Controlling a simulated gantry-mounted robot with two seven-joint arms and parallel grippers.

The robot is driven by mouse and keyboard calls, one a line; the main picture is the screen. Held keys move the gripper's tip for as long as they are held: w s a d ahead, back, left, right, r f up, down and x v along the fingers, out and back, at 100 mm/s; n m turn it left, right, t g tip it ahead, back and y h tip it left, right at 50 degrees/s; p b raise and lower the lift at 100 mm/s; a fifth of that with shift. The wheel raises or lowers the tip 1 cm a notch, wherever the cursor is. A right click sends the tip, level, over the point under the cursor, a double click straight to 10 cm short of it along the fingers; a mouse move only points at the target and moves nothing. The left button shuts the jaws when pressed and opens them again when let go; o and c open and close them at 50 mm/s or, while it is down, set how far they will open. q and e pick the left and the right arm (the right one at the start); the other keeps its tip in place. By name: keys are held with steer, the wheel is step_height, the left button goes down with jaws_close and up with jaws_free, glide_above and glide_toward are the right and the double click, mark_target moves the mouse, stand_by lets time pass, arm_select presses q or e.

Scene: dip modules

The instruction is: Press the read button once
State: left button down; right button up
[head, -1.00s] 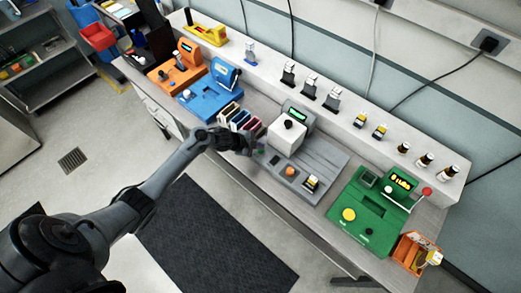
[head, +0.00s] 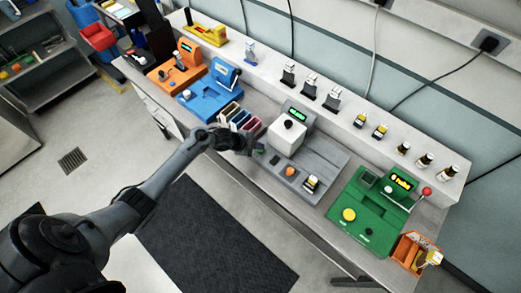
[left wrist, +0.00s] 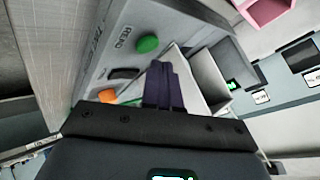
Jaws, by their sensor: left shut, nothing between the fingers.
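The read button (left wrist: 147,44) is a round green button beside the READ lettering on a grey module (head: 322,158). In the left wrist view it stands clear just beyond the fingertips. In the head view my left gripper (head: 254,147) is at the left end of the grey module, close to the button, which I cannot make out clearly there. The fingers (left wrist: 160,68) are shut together with nothing between them. I cannot tell the exact height of the tips above the panel. My right gripper is out of view.
The module also carries an orange button (head: 291,171), a white block with a black knob (head: 288,124), and a lit display (head: 297,114). Several coloured upright pieces (head: 240,118) stand close behind my gripper. A blue module (head: 208,92) and a green module (head: 365,212) flank it.

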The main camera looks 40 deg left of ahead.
arm_select(q)
steer(key=shift+f+b, duration=0.3)
steer(key=shift+f, duration=0.15)
steer(key=shift+f, duration=0.4)
stand_by(0.7)
steer(key=shift+r, duration=0.1)
steer(key=shift+r+p, duration=0.55)
steer(key=shift+r, duration=0.15)
stand_by(0.3)
